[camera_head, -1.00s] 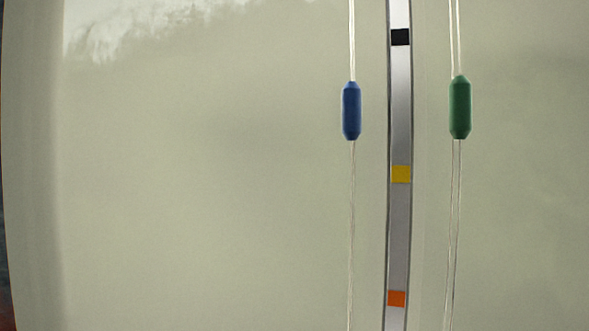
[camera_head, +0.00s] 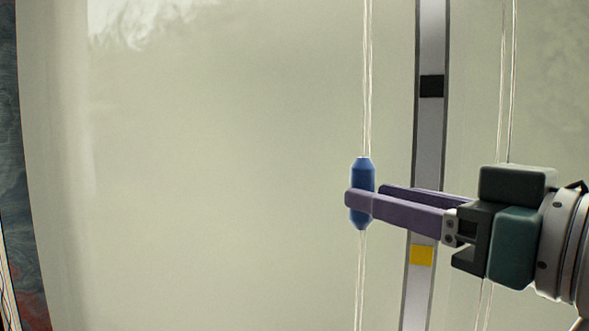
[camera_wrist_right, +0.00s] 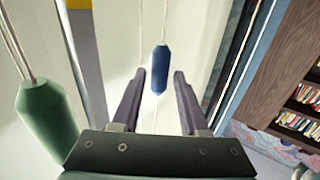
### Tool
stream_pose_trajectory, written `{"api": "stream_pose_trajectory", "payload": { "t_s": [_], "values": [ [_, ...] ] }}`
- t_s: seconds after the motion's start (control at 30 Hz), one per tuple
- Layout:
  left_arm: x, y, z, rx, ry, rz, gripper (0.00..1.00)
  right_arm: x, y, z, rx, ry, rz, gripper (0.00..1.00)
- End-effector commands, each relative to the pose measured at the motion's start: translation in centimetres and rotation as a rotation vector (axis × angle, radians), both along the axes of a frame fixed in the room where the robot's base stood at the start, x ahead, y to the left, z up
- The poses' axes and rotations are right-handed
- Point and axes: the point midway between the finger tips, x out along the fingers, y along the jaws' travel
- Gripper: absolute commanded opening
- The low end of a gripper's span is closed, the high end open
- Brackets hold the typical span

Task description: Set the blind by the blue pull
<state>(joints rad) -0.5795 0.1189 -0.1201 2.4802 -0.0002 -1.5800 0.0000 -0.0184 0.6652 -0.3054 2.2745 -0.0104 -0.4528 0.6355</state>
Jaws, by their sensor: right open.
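The blue pull (camera_head: 362,172) hangs upright on its thin pale cord in the head view. My right gripper (camera_head: 364,196) comes in from the right, with one purple finger crossing in front of the pull and the other behind it. In the right wrist view, the blue pull (camera_wrist_right: 159,72) sits between the tips of my open right gripper (camera_wrist_right: 159,76), with a gap visible on both sides. The green pull (camera_wrist_right: 47,118) shows at the left of the wrist view; in the head view my right gripper hides it. My left gripper is in neither view.
A grey vertical strip (camera_head: 429,145) with a black mark (camera_head: 432,86) and a yellow mark (camera_head: 422,255) stands right of the blue pull. The green pull's cords (camera_head: 506,85) run further right. A bookshelf (camera_wrist_right: 292,80) shows at the wrist view's right.

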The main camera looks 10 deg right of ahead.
Motion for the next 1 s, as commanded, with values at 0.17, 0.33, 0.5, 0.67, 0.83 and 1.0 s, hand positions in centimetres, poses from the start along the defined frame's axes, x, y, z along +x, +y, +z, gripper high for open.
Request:
{"api": "stream_pose_trajectory", "payload": {
  "t_s": [0.17,0.33,0.5,0.67,0.83,1.0],
  "values": [
    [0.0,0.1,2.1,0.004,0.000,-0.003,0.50,3.0,1.2,0.5,-0.001,0.000,-0.002,0.43],
    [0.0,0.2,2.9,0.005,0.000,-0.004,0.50,4.9,2.0,0.3,-0.002,-0.001,-0.002,0.43],
    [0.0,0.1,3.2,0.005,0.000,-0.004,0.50,5.8,2.4,0.1,-0.003,0.000,0.000,0.43],
    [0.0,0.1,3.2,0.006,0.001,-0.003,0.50,6.0,2.5,0.0,-0.004,-0.001,0.000,0.43],
    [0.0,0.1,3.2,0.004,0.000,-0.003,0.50,6.0,2.5,0.0,-0.004,-0.001,-0.001,0.41],
    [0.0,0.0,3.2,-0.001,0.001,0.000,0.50,6.0,2.5,0.0,-0.004,-0.001,-0.001,0.22]
  ]
}}
